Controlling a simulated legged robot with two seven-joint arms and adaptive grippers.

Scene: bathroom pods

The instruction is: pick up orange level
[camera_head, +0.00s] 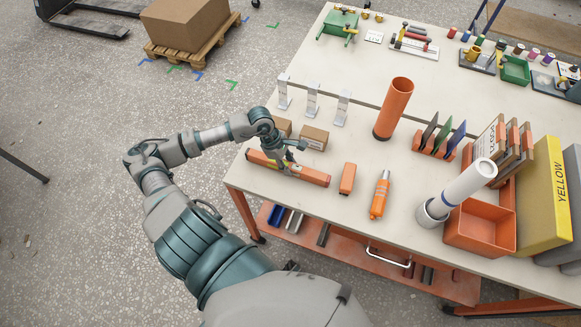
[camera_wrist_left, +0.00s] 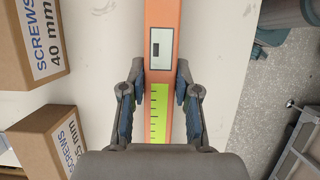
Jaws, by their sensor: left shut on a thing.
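The orange level (camera_head: 312,176) is a long orange bar near the front left edge of the white table (camera_head: 350,225). My left gripper (camera_head: 293,170) is over the middle of the level. In the left wrist view my left gripper (camera_wrist_left: 159,88) has one finger on each side of the level and is shut on it. I cannot tell whether the level is lifted off the table. My right gripper is not in view.
Cardboard screw boxes (camera_head: 313,137) stand just behind the level. An orange cylinder (camera_head: 393,108) and metal brackets (camera_head: 312,98) stand farther back. An orange bin (camera_head: 481,227) is at right.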

